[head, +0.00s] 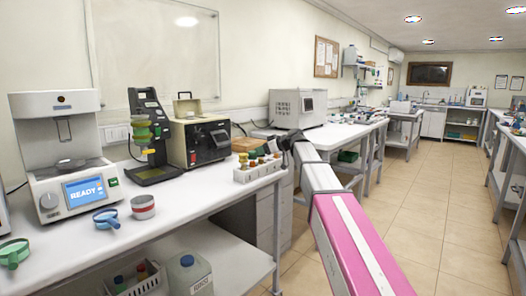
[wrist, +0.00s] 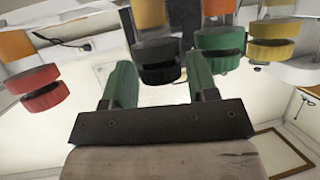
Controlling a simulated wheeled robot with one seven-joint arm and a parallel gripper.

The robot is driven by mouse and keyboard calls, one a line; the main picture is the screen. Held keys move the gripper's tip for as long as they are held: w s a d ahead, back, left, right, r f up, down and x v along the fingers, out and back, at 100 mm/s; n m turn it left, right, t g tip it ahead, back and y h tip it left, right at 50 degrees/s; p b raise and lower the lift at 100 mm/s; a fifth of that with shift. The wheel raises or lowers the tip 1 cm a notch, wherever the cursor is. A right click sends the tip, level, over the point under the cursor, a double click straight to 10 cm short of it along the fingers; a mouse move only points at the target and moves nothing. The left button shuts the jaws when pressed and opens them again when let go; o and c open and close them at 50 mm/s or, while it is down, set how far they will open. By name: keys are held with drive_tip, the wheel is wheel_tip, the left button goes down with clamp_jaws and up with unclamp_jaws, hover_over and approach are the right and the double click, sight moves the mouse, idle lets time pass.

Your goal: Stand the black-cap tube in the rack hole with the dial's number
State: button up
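The white tube rack (head: 258,170) stands at the right end of the near bench, holding several tubes with coloured caps. The black-cap tube (wrist: 158,62) shows in the wrist view, its amber part above the cap in the picture. My gripper (wrist: 160,72) is open, with a green-padded finger on either side of the black cap's lower part. I cannot tell whether the pads touch it. In the head view my gripper (head: 291,145) is at the rack's right end, and my arm reaches in from the lower right. No dial number is readable in either view.
On the bench stand a white machine reading READY (head: 68,170), a black stand (head: 150,140) and a beige-and-black box (head: 200,140). The floor to the right is clear.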

drive_tip(key=shift+r, duration=0.1)
drive_tip(key=v, duration=1.2)
drive_tip(key=s+d+f+m+g+h, duration=0.15)
drive_tip(key=s+f, duration=0.25)
drive_tip(key=f, duration=0.6)
drive_tip(key=s+d+f+m+h, duration=0.2)
drive_tip(key=s+f+m+h, duration=0.1)
drive_tip(key=f, duration=0.7)
drive_tip(key=s+d+f+m+g+h, duration=0.1)
drive_tip(key=s+d+f+m+h, duration=0.2)
drive_tip(key=f, duration=0.7)
drive_tip(key=s+d+f+m+g+h, duration=0.1)
drive_tip(key=s+d+f+m+h, duration=0.1)
drive_tip(key=s+f, duration=0.7)
drive_tip(key=s+d+f+m+g+h, duration=0.2)
drive_tip(key=s+d+f, duration=0.3)
drive_tip(key=s+f, duration=0.5)
drive_tip(key=shift+f+m, duration=0.25)
drive_tip(key=shift+m, duration=0.3)
drive_tip(key=shift+g+h, duration=0.25)
drive_tip(key=shift+c, duration=0.3)
